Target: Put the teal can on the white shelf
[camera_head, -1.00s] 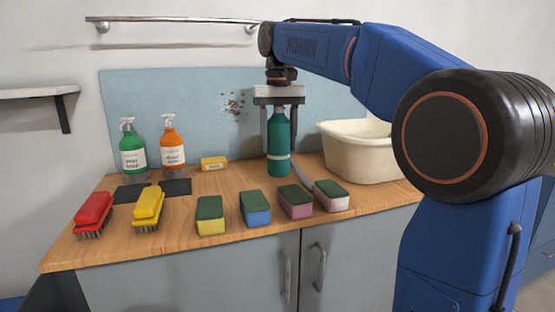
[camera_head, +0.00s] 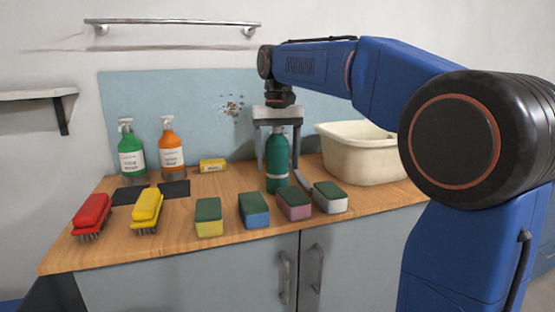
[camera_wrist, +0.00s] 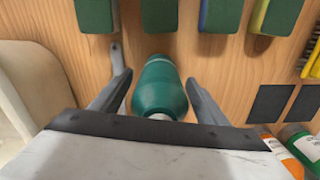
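The teal can (camera_head: 277,160) stands upright on the wooden counter, behind the sponges. It also shows in the wrist view (camera_wrist: 158,90), between the fingers. My gripper (camera_head: 277,165) points down over the can, one finger on each side. The wrist view shows my gripper (camera_wrist: 158,82) open, with a gap between each finger and the can. The white shelf (camera_head: 30,95) is on the wall at the far left, and its visible top is bare.
Several sponges (camera_head: 254,212) stand in front of the can. A grey utensil (camera_head: 303,180) lies close on its right, before a cream basin (camera_head: 360,158). Green (camera_head: 131,155) and orange (camera_head: 171,150) bottles stand at the left, behind red (camera_head: 92,213) and yellow (camera_head: 147,208) brushes.

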